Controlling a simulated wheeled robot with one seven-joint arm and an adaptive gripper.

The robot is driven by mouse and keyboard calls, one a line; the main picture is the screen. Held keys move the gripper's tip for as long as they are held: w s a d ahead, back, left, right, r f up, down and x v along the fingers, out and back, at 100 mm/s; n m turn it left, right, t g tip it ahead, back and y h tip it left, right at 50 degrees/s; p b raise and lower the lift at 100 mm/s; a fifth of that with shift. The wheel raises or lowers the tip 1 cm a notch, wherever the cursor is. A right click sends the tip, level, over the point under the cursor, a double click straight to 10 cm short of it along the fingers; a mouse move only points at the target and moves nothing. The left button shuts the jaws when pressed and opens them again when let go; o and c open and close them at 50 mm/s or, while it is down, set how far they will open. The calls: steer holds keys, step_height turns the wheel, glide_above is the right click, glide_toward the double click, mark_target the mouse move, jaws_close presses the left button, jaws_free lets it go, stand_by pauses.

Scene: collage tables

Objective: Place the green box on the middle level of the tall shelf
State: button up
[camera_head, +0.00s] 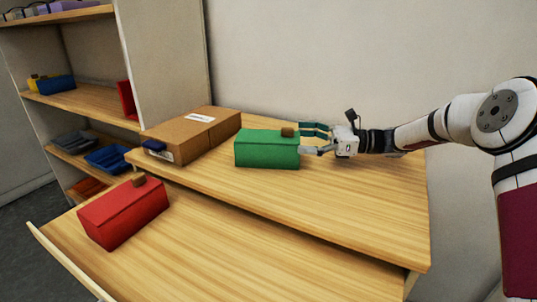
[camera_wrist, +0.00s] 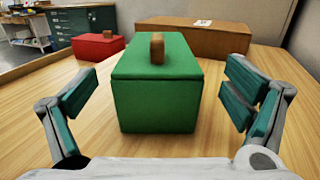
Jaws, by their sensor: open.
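The green box (camera_head: 266,150) with a brown knob on its lid stands upright on the upper wooden table, right of a cardboard box. My gripper (camera_head: 314,139) is at its right end, level with it, with the fingers open. In the wrist view the green box (camera_wrist: 157,95) stands centred ahead, between and beyond the open fingers (camera_wrist: 160,108), with a gap on each side. The tall shelf (camera_head: 85,98) is at the left. Its middle level holds a blue box (camera_head: 56,85), a yellow item and a red item near the right side panel.
The cardboard box (camera_head: 195,135) stands between the green box and the shelf. A red box (camera_head: 123,211) with a brown knob stands on the lower front table (camera_head: 230,250). The upper table's right part is clear.

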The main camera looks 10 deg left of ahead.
mark_target(284, 136)
steer(key=shift+s+a+r+b, duration=0.15)
steer(key=shift+a+b, duration=0.15)
steer(key=shift+a, duration=0.9)
steer(key=shift+s+a+r+b, duration=0.1)
steer(key=shift+a+b, duration=0.2)
steer(key=shift+a, duration=0.9)
steer(key=c, duration=1.8)
